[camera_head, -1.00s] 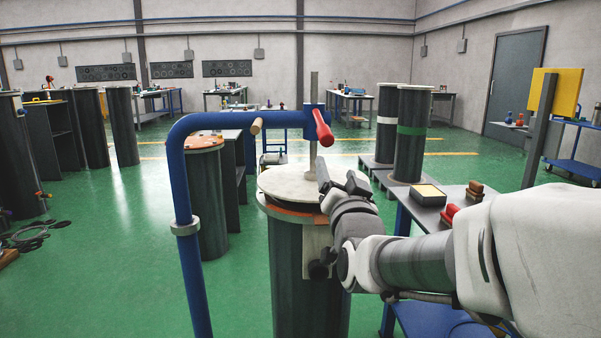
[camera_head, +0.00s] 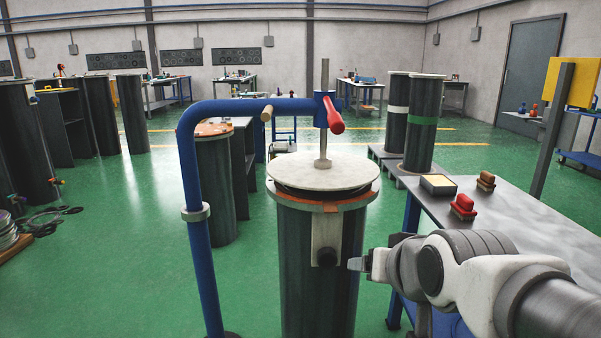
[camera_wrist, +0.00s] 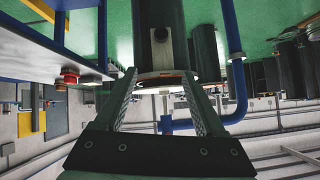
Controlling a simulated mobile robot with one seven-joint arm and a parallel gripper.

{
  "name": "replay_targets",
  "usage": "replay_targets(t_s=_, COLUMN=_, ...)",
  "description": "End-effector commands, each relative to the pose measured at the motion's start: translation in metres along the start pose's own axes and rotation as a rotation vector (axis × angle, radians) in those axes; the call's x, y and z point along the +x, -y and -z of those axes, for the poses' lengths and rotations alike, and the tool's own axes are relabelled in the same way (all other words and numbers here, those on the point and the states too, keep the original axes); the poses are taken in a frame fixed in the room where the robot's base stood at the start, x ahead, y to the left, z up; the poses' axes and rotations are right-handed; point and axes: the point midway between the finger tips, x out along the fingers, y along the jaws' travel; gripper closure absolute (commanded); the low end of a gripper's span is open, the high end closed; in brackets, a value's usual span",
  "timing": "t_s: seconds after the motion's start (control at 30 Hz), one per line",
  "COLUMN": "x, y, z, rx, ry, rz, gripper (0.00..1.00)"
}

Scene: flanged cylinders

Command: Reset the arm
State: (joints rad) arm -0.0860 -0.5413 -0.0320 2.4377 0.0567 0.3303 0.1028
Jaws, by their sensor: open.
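My gripper (camera_head: 358,264) is to the right of the dark flanged cylinder (camera_head: 318,275) in the head view, beside the cylinder's pale plate with a black knob (camera_head: 326,257). In the wrist view my gripper (camera_wrist: 158,80) shows two fingers spread apart with nothing between them. The cylinder shows upside down beyond the fingertips in the wrist view (camera_wrist: 160,30). A white round lid (camera_head: 322,172) sits on the cylinder, above an orange-edged flange. A rod from the blue post arm (camera_head: 255,107), with a red handle (camera_head: 334,115), meets the lid.
The blue post stands left of the cylinder.

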Motion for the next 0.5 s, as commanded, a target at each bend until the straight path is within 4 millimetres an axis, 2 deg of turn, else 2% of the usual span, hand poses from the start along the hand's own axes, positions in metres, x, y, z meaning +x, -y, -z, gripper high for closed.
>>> replay_targets(t_s=0.1, x=-0.024, y=-0.013, z=-0.040, rx=-0.044, ry=0.141, rz=-0.039, gripper=0.28)
replay_targets(t_s=0.33, x=-0.073, y=-0.034, z=-0.115, rx=-0.116, ry=0.410, rz=-0.105, gripper=0.28)
replay_targets(t_s=0.4, x=-0.090, y=-0.030, z=-0.093, rx=-0.118, ry=0.418, rz=-0.104, gripper=0.28)
replay_targets(t_s=0.5, x=-0.104, y=-0.026, z=-0.074, rx=-0.118, ry=0.418, rz=-0.103, gripper=0.28)
